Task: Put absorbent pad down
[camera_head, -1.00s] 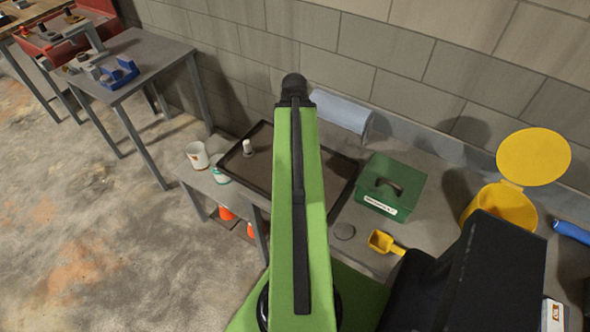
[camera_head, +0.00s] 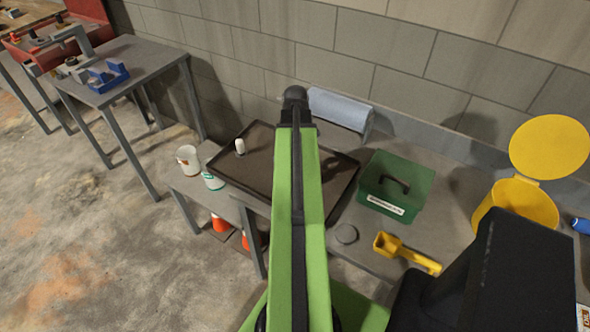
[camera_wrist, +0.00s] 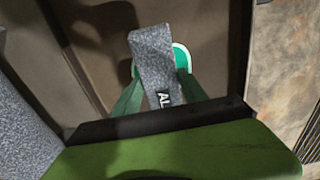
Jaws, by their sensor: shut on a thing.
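A dark brown surface lies beyond the pad. In the head view my green arm hides the gripper and pad, and covers part of the dark tray (camera_head: 262,137) on the bench.
A white bottle (camera_head: 240,147) stands in the tray. Two cups (camera_head: 188,159) stand left of it. A blue roll (camera_head: 339,108) lies behind.

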